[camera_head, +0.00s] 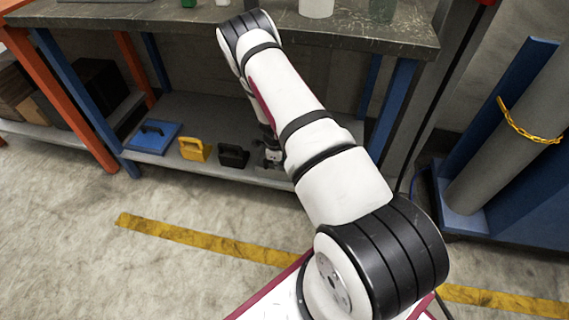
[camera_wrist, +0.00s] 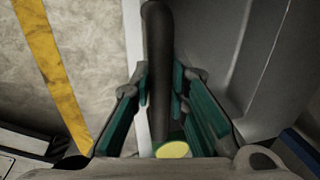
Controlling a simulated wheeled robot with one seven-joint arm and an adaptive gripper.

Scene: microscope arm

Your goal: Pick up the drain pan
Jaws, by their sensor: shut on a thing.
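My gripper (camera_wrist: 163,90) has its green-padded fingers on either side of a dark bar-shaped handle (camera_wrist: 158,45) in the wrist view and is shut on it. A smooth grey surface with a raised, rounded edge (camera_wrist: 222,50) lies right beside the handle; it looks like the drain pan. How handle and pan join is not clear. In the head view my gripper (camera_head: 271,155) is low at the lower shelf, partly hidden by my arm. My arm covers most of the pan there.
On the lower shelf (camera_head: 215,112), left of my gripper, are a black handled item (camera_head: 233,155), a yellow one (camera_head: 194,149) and a blue one (camera_head: 152,137). The worktop (camera_head: 180,16) hangs above. A blue table leg (camera_head: 390,113) stands at right. The floor in front is clear.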

